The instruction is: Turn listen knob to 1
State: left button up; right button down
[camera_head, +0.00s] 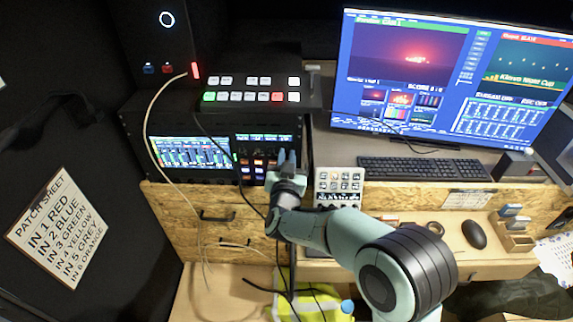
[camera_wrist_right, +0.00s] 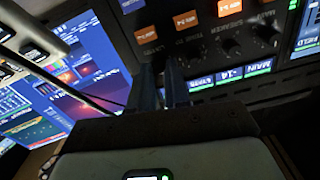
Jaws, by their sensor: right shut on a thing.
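My right gripper (camera_head: 287,158) reaches up to the lower right part of the dark rack panel (camera_head: 221,171). In the right wrist view its dark fingers (camera_wrist_right: 164,78) are close together against the panel, beside a row of small black knobs (camera_wrist_right: 231,46). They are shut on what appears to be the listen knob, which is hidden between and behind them. Its pointer and scale cannot be seen. Orange-lit buttons (camera_wrist_right: 186,19) sit beside the knobs, and small green-edged displays (camera_wrist_right: 231,73) show near the fingers. My left gripper is not in view.
A button switcher (camera_head: 250,90) sits on top of the rack. A small keypad (camera_head: 339,186) stands just right of my gripper. The keyboard (camera_head: 420,168) and monitor (camera_head: 452,75) are farther right. Loose cables (camera_head: 163,100) hang in front of the rack.

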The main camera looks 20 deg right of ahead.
jog(key=shift+m+b, duration=0.6)
jog(key=shift+m, duration=0.2)
jog(key=c, duration=1.4)
grip_release()
jog(key=b+v, duration=0.1)
jog(key=v, duration=1.2)
jog(key=shift+s+a, duration=0.1)
jog(key=shift+s, duration=0.1)
